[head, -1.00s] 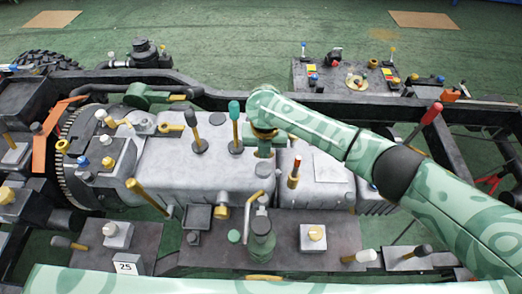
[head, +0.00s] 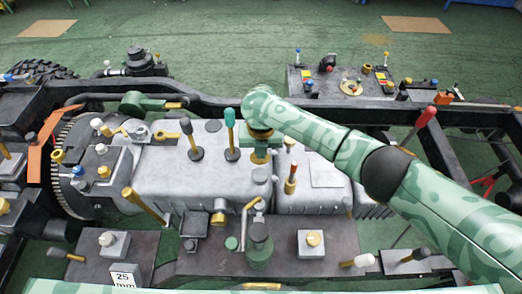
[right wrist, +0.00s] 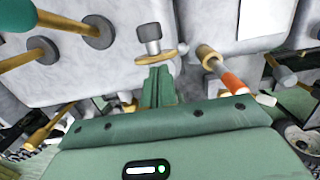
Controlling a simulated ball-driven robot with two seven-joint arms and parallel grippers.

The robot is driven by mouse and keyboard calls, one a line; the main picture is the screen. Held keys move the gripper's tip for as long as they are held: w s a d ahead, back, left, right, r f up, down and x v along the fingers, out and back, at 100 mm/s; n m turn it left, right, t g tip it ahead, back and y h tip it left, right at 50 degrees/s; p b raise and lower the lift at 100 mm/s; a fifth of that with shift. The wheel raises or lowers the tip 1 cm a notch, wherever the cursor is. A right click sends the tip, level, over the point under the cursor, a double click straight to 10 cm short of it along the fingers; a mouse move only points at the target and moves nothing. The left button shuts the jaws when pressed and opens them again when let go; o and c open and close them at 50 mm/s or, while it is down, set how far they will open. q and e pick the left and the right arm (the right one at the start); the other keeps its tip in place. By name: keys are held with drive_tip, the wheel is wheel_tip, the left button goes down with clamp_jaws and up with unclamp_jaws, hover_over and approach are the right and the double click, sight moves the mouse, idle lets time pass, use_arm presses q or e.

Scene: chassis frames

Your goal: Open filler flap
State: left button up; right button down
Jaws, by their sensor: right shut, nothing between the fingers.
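In the right wrist view, a grey knob (right wrist: 150,38) stands beside a flat brass piece (right wrist: 160,57) on the pale grey housing, just beyond my fingertips. I cannot tell for sure whether this is the filler flap. My right gripper (right wrist: 156,84) is shut and empty, its green fingers close to the brass piece; contact cannot be told. In the head view my right gripper (head: 261,156) is over the housing, between the teal-topped lever (head: 230,135) and an orange-banded handle (head: 291,180). A grey cap (head: 260,175) shows just in front of it. My left gripper is out of view.
A black-topped lever (head: 189,138) stands left of the teal one. A green cylinder (head: 259,243) and a bent pipe (head: 246,220) are in front. A dark frame rail (head: 340,112) runs behind the housing. The green floor beyond is mostly clear.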

drive_tip(key=shift+r, duration=0.1)
wheel_tip(320, 180, up, 16)
drive_tip(key=s+p, duration=0.1)
drive_tip(key=p, duration=0.4)
drive_tip(key=shift+p, duration=0.4)
drive_tip(key=shift+s, duration=0.1)
